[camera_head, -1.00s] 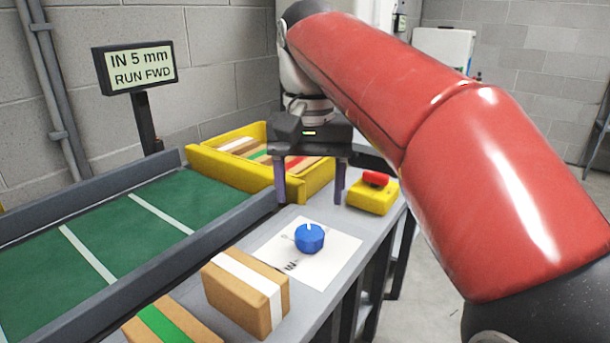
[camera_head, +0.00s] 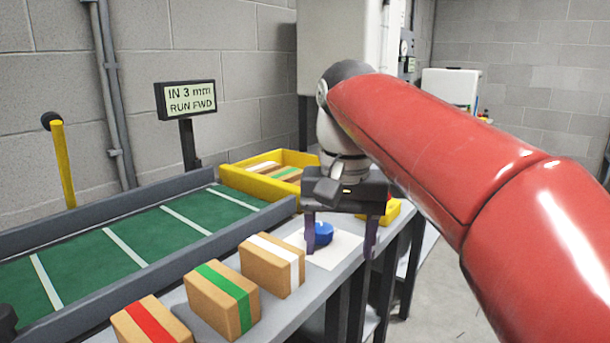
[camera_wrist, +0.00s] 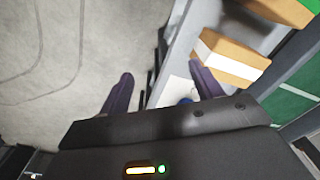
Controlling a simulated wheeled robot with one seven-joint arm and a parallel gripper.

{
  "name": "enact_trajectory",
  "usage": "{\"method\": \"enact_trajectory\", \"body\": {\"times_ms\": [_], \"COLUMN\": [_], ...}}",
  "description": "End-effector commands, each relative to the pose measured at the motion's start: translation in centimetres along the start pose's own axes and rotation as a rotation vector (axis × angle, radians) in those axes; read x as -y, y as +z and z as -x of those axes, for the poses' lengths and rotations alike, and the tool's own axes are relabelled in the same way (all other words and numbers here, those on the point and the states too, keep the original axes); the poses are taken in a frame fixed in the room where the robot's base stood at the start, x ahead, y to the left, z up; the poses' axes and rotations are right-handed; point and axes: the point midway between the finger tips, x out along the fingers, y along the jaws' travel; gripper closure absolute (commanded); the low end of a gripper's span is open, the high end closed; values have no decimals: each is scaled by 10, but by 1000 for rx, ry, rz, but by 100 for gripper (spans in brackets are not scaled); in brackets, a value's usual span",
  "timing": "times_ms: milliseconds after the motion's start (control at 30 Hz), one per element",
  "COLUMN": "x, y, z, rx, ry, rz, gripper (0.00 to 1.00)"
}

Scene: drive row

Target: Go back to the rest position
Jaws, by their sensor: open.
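My gripper (camera_head: 341,222) is open, with its two purple fingers spread and pointing down above the right end of the work surface. It appears empty in the wrist view (camera_wrist: 158,88). In the head view the blue knob (camera_head: 320,234) on a white sheet (camera_head: 341,250) shows between and behind the fingers. In the wrist view only a bit of the knob (camera_wrist: 185,101) shows, at the right finger. My red arm reaches in from the right side of the head view.
White-, green- and red-striped boxes (camera_head: 271,266) (camera_head: 222,299) (camera_head: 150,322) stand along the grey ledge beside the green conveyor (camera_head: 130,240). A yellow bin (camera_head: 240,184) holds more boxes. A yellow block (camera_head: 392,212) is partly behind my gripper. A sign (camera_head: 187,99) reads "IN 3 mm RUN FWD". Floor is open at right.

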Motion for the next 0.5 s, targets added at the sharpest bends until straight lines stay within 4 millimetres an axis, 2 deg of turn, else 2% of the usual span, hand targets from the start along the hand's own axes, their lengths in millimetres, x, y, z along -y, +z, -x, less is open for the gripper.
{"method": "enact_trajectory", "body": {"times_ms": [267, 367, 500], "x": [-31, -45, -69], "y": [19, 30, 53], "z": [-21, -34, -64], "rx": [-77, -119, -203], "ry": [-31, -42, -53], "rz": [17, 27, 46], "gripper": [35, 35, 35]}}
